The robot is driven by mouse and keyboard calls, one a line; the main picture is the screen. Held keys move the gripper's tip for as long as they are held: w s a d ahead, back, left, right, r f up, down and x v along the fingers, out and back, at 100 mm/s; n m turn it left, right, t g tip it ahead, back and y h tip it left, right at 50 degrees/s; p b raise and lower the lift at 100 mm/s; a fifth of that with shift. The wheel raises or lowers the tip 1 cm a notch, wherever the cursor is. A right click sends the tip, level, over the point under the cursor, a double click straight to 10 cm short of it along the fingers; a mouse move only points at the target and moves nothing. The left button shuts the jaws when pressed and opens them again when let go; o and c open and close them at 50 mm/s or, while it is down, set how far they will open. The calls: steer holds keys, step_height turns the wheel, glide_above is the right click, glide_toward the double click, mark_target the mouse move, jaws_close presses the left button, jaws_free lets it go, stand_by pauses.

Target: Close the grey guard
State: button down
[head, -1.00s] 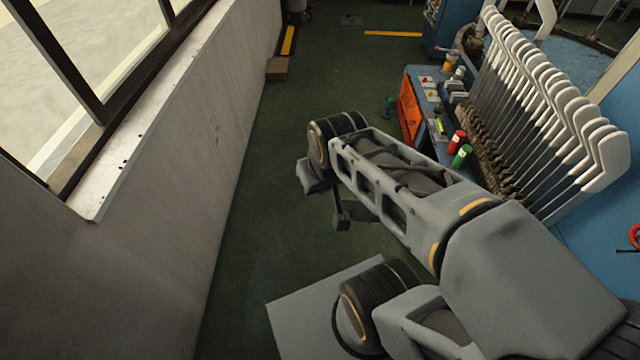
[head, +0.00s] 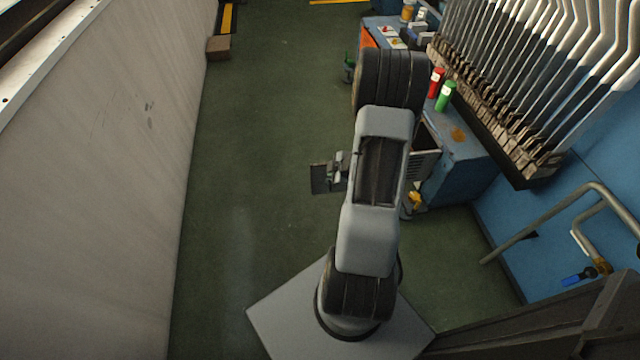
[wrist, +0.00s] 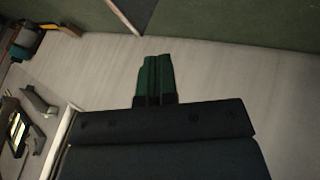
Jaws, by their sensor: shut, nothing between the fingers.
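My gripper (wrist: 155,62) shows in the wrist view with its two dark green fingers together and nothing between them. In the head view my arm hides most of the wrist, and I cannot make out the fingers. I cannot single out the grey guard with certainty. A small grey slotted panel (head: 426,165) stands at the near end of the blue bench, partly behind my arm. A bent, pale grey-beige tubular rail (head: 545,222) stands at the right, in front of a blue panel. My gripper is not seen touching either.
The blue bench (head: 462,165) holds a red can (head: 436,82) and a green can (head: 446,97). A row of white sock boards (head: 530,75) leans above it. A pale wall (head: 110,180) runs along the left. The green floor between is mostly clear, with a brown box (head: 218,48) far back.

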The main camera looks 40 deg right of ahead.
step_height(320, 180, down, 3)
steer(key=b, duration=0.5)
glide_toward(314, 175)
steer(key=shift+y, duration=0.3)
steer(key=shift+d+x, duration=0.15)
steer(key=shift+x, duration=1.25)
steer(key=shift+d+x, duration=0.15)
steer(key=shift+x, duration=1.2)
steer(key=shift+f, duration=0.15)
